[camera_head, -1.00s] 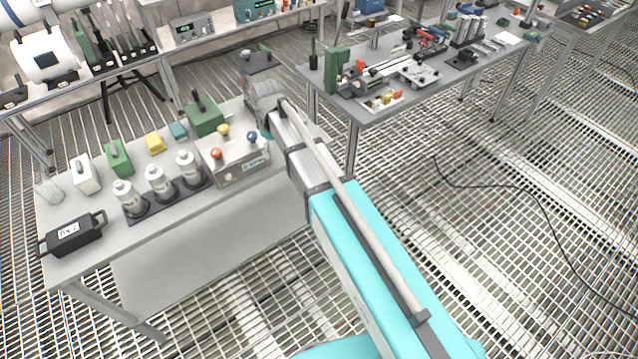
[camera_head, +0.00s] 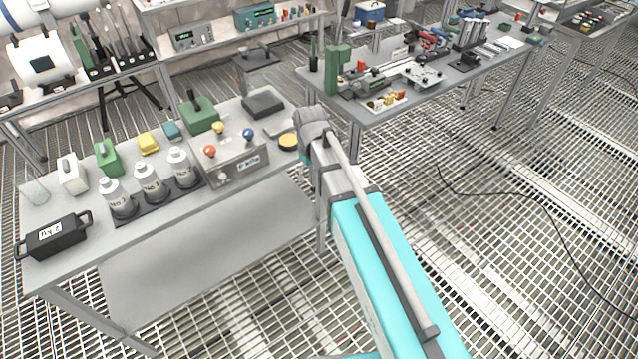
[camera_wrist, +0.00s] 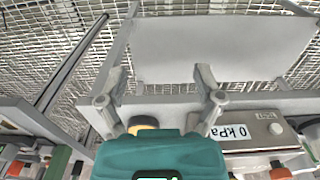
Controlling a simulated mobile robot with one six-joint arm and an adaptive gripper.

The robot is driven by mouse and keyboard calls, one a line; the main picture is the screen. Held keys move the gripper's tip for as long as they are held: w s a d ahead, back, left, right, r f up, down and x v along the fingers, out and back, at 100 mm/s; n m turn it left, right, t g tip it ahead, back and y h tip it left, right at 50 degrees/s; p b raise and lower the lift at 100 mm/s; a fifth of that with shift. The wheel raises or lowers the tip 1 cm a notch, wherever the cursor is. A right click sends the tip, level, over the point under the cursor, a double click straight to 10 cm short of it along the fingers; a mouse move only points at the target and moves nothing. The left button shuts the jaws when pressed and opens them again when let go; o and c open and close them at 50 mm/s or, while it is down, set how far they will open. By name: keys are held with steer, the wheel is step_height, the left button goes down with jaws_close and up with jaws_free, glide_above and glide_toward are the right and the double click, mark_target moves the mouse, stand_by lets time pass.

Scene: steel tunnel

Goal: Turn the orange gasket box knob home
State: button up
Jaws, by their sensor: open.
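The gasket box (camera_head: 238,165) is a grey box on the near bench, with a 0 kPa label on its front. Its orange ball knob (camera_head: 210,151) stands on the top left, beside a yellow knob (camera_head: 218,128) and a blue knob (camera_head: 248,134). In the wrist view the box (camera_wrist: 255,140) is upside down at the lower right, and the orange knob (camera_wrist: 281,173) is at the bottom edge. My gripper (camera_wrist: 160,72) is open and empty, with bench edge and floor behind its fingers. It is apart from the knob. My arm hides the fingers in the head view.
A yellow disc (camera_head: 288,141) and a dark block (camera_head: 263,105) lie right of the box. A green block (camera_head: 200,117) stands behind it. White bottles (camera_head: 147,182) in a dark rack stand left. A black case (camera_head: 54,238) is at the front left.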

steer(key=shift+s+d+f+m+b, duration=0.2)
steer(key=shift+s+d+f+b, duration=0.1)
steer(key=shift+d+f, duration=0.15)
steer(key=shift+s+d+f+m+b, duration=0.25)
steer(key=shift+d+f, duration=0.1)
steer(key=shift+d, duration=0.2)
stand_by(3.5)
steer(key=s+d+r+m+p, duration=0.2)
steer(key=s+d, duration=0.2)
steer(key=d, duration=0.2)
steer(key=s+d+r+m+p, duration=0.3)
steer(key=s+d, duration=0.2)
steer(key=d, duration=0.1)
steer(key=shift+s+d+r+p, duration=0.2)
steer(key=shift+d+r+p, duration=0.1)
steer(key=shift+m, duration=0.25)
stand_by(1.3)
